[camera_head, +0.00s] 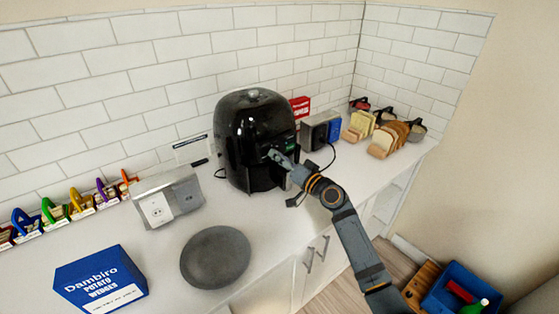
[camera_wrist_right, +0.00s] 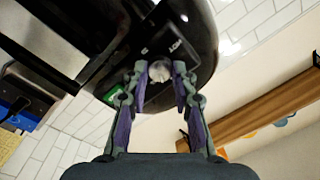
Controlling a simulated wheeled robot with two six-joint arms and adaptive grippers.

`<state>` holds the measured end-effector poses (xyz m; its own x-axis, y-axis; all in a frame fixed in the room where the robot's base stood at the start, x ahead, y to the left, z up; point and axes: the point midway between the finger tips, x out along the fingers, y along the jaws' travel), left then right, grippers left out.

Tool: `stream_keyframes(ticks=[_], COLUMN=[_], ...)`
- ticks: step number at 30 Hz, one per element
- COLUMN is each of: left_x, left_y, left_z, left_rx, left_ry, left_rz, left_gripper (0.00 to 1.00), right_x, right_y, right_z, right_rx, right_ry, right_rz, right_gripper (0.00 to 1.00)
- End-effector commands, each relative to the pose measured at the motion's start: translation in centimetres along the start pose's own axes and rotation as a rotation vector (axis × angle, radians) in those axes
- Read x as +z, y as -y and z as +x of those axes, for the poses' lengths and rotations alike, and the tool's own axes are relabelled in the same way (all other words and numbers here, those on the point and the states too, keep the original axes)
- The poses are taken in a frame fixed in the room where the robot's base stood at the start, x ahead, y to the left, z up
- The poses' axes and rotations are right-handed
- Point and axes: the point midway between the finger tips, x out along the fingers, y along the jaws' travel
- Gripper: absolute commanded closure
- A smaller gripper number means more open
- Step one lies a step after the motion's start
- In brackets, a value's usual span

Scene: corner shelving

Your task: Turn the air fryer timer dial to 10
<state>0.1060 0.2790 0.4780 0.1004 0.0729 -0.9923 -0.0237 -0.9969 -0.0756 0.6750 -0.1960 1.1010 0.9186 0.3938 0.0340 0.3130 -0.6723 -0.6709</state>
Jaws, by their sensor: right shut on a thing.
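The black air fryer (camera_head: 245,118) stands on the counter against the tiled wall; its black body (camera_wrist_right: 203,35) fills the top of the right wrist view. My right gripper (camera_head: 276,155) reaches its front panel from the right. In the right wrist view, the fingertips of my right gripper (camera_wrist_right: 160,78) are shut on the pale round timer dial (camera_wrist_right: 160,70). White markings sit on the panel above the dial, too small to read surely. The dial's pointer cannot be made out. My left gripper is not in view.
A grey plate (camera_head: 215,257) and a blue potato wedges box (camera_head: 101,280) lie in front to the left. A silver socket box (camera_head: 168,199) is left of the fryer. A toaster (camera_head: 316,133) and bread slices (camera_head: 383,141) stand to the right.

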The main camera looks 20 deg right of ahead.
Motion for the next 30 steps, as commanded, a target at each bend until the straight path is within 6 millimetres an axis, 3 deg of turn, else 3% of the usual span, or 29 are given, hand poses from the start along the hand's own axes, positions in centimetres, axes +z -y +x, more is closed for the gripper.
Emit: stream_keyframes(ticks=[15, 30], left_x=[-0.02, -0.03], left_y=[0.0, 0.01], left_z=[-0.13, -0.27], left_rx=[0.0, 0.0], left_ry=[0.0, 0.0], left_rz=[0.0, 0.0], left_gripper=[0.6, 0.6], right_x=[0.06, 0.09], right_y=[0.01, -0.01], right_z=[0.0, 0.0], right_rx=[-0.005, -0.006], right_ry=[-0.026, -0.034], right_rz=[0.39, 0.505], right_gripper=[1.0, 1.0])
